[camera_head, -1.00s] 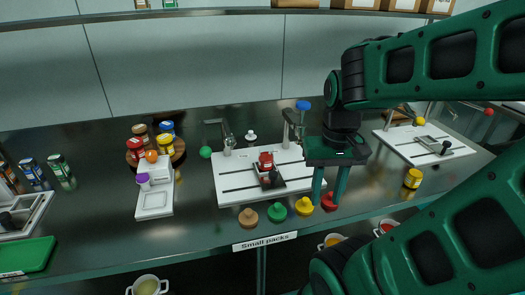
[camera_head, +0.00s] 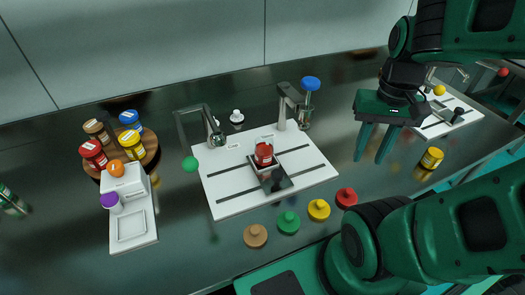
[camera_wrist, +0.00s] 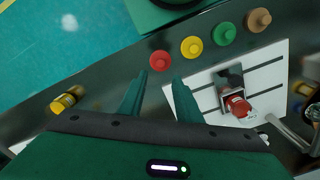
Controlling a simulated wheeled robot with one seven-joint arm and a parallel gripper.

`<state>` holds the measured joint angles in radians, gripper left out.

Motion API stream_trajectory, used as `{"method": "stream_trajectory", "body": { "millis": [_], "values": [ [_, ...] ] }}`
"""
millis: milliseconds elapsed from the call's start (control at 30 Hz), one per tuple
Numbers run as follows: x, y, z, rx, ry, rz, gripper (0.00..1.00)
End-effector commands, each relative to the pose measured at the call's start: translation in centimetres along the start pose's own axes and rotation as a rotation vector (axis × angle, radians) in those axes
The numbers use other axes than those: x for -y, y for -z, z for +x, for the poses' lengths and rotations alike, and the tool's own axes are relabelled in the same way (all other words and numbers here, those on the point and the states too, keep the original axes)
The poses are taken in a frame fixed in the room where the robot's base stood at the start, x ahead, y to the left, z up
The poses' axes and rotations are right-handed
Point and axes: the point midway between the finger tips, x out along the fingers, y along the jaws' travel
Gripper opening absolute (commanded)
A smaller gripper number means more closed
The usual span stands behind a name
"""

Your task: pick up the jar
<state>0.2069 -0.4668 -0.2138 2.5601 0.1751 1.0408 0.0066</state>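Several jars are in view. A red jar (camera_head: 263,154) stands on the small dark stand of the white sieve board (camera_head: 225,208); it also shows in the wrist view (camera_wrist: 238,106). Red (camera_head: 93,153), brown (camera_head: 96,129), blue (camera_head: 130,118) and yellow (camera_head: 132,143) jars stand on a round wooden board (camera_head: 152,148). My gripper (camera_head: 372,159) is open and empty above the counter, between the sieve board and the lone yellow jar.
Brown (camera_head: 255,236), green (camera_head: 288,222), yellow (camera_head: 319,209) and red (camera_head: 346,197) lids lie along the counter's front. A white dispenser (camera_head: 127,184) stands left. Another white board (camera_head: 450,118) lies right. Metal posts stand behind the sieve board.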

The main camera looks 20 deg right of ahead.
Motion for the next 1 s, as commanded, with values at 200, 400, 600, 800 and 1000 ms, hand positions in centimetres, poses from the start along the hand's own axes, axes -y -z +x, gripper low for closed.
{"method": "stream_trajectory", "body": {
  "millis": [200,400,600,800,1000],
  "values": [
    [-0.1,0.2,-0.8,-0.014,0.001,0.050,0.63],
    [4.0,4.2,-1.6,-0.025,-0.018,0.268,0.63],
    [11.3,7.9,-1.8,-0.038,-0.019,0.543,0.63],
    [19.0,9.8,-1.1,-0.035,-0.005,0.797,0.63],
    [24.1,10.0,-0.3,-0.023,0.006,0.960,0.63]
  ]
}}
